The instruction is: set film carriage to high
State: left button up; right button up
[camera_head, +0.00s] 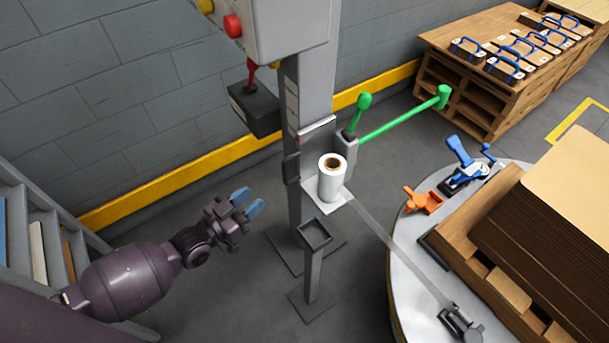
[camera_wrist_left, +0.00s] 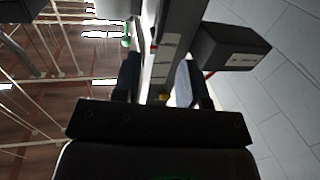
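The film carriage (camera_head: 345,150) is on the grey mast (camera_head: 304,95), low on it and below the labels on the mast's side. It bears a white film roll (camera_head: 331,182) on a plate, a green knobbed lever (camera_head: 361,110) and a long green handle (camera_head: 405,116) reaching right. A strip of film runs from the roll down to the round turntable. My left gripper (camera_head: 247,203) is left of the mast, apart from it, with its blue fingertips spread and nothing between them. In the left wrist view, the fingers (camera_wrist_left: 158,85) are apart with the mast beyond them. My right gripper is not in view.
A black box (camera_head: 254,108) with a red lever juts from the mast's left, under a control box (camera_head: 275,28) with buttons. A small stand (camera_head: 313,235) is before the mast. The turntable (camera_head: 405,255) with a loaded pallet is right. A grey rack (camera_head: 25,220) is at left.

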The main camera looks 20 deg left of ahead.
aim_at(286, 181)
pick_arm(q)
jog(key=shift+b+x, duration=1)
jog(key=shift+x, duration=5.1)
jog(key=shift+a+r, duration=0.1)
grip_shut()
